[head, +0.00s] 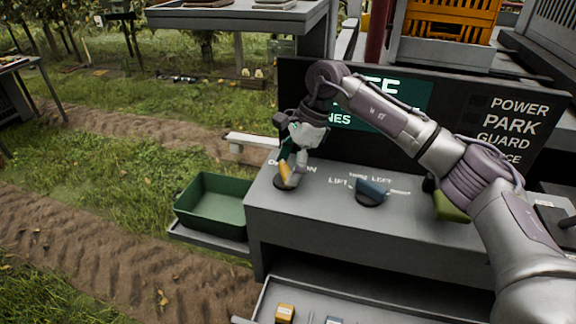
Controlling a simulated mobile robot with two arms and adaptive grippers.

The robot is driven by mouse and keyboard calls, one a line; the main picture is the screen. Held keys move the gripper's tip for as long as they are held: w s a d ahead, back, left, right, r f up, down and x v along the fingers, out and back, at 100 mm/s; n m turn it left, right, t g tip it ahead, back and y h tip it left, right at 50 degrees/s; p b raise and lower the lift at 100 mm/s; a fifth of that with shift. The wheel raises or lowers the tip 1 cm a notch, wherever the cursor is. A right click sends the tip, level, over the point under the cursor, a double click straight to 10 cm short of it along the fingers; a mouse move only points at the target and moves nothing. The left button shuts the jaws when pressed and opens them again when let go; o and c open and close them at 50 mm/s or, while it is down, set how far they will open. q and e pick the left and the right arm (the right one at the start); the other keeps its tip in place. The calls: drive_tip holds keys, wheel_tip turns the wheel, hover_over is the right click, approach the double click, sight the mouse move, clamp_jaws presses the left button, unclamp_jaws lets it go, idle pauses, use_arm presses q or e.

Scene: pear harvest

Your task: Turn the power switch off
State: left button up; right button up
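My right arm comes in from the right, and my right gripper (295,163) points down at the left end of the grey console (320,222). Its fingertips are at a small orange-and-pale lever (287,181) on a dark round base. I cannot tell whether they grip it or only sit beside it. The label behind the lever is partly hidden by the gripper. A blue knob (372,189) on a dark base sits farther right, beside a lettered label. The word POWER (520,107) heads a list on the dark upright panel. No control is clearly marked as the power switch. My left gripper is out of view.
A yellow-green control (452,207) is partly hidden by my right arm. An empty green crate (212,207) sits left of the console. An open drawer (350,309) below holds small items. An orange crate (450,18) stands behind the panel. Grass and dirt lie to the left.

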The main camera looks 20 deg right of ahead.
drive_tip(key=o, duration=0.4)
drive_tip(key=shift+r, duration=0.1)
drive_tip(key=v, duration=1.1)
drive_tip(key=shift+d+r, duration=0.25)
drive_tip(key=shift+r, duration=0.1)
